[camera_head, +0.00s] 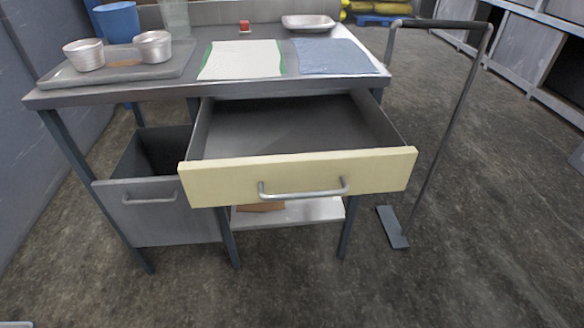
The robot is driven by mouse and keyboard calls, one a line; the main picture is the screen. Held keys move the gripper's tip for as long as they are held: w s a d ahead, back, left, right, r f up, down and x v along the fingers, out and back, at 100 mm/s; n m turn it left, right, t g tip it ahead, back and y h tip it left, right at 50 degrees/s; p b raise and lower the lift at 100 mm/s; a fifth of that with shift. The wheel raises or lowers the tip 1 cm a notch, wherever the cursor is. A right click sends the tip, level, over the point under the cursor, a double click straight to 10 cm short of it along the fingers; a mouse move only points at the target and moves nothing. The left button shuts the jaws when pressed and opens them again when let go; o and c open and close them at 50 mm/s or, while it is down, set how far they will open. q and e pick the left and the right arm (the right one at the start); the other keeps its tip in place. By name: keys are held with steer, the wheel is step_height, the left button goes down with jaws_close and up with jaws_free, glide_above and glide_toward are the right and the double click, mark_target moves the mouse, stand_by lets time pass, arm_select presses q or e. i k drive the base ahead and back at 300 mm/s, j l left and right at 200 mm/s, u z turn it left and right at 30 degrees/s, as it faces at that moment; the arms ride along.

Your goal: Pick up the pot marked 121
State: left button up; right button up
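Two small ribbed metal pots stand upright on a grey tray (120,73) at the left of the steel worktable (180,88). The left pot (84,55) and the right pot (154,47) are a little apart. I cannot read any number on either one, so I cannot tell which is marked 121.
A cream-fronted drawer (300,178) stands open and empty, jutting toward me. A grey bin drawer (155,215) is partly open at left. A blue bucket (118,22), green-edged sheet (242,60), blue cloth (332,56) and shallow metal dish (308,22) are on top.

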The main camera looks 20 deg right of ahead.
mark_target(155, 47)
steer(key=i+j+u, duration=1.2)
steer(key=k+l, duration=0.05)
steer(key=k, duration=0.05)
